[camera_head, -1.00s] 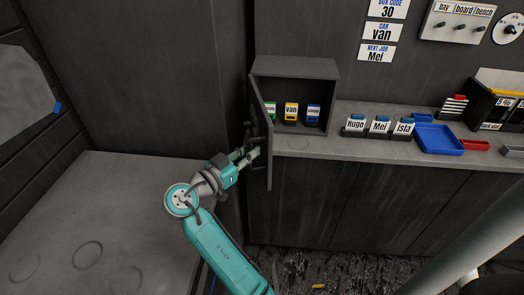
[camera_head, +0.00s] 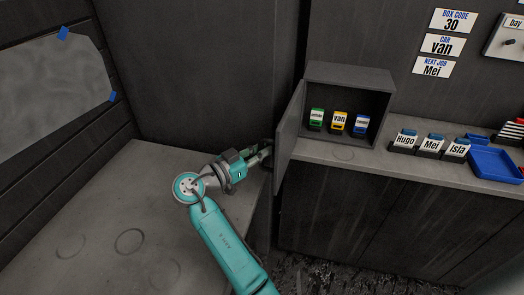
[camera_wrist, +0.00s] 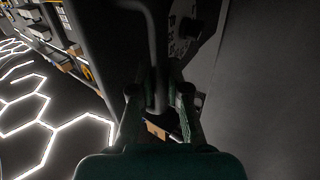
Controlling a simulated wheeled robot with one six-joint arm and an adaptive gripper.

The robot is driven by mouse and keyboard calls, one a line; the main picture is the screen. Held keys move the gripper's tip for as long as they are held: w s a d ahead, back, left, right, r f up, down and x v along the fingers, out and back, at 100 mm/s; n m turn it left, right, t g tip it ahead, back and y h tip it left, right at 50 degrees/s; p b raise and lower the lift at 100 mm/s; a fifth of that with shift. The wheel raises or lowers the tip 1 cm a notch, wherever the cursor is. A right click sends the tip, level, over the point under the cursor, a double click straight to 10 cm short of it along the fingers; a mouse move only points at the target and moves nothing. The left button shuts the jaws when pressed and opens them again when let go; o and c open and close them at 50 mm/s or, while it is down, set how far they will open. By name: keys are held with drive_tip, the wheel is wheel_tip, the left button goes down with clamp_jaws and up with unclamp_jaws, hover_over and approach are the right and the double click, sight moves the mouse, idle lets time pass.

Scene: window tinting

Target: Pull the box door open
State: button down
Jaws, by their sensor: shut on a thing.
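The dark grey box (camera_head: 350,73) stands on the counter in the head view with its front open. Its door (camera_head: 291,140) is swung out on the left side. Inside are a green holder (camera_head: 316,120), a yellow holder (camera_head: 338,122) marked "van" and a blue holder (camera_head: 361,124). My gripper (camera_head: 265,155) is at the outer face of the door, near its free edge. In the wrist view my fingers (camera_wrist: 158,98) are shut around the dark bar handle (camera_wrist: 155,55). A dial (camera_wrist: 186,25) shows beside the handle.
Name holders for Hugo (camera_head: 405,141), Mei (camera_head: 430,146) and Isla (camera_head: 456,150) and a blue tray (camera_head: 494,164) are right of the box. Wall signs (camera_head: 442,45) read 30, van and Mei. A worktop (camera_head: 100,215) is at the left.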

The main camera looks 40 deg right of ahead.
drive_tip(key=c, duration=1.1)
unclamp_jaws()
drive_tip(key=shift+c, duration=0.2)
drive_tip(key=a, duration=1.2)
drive_tip(key=shift+s, duration=0.25)
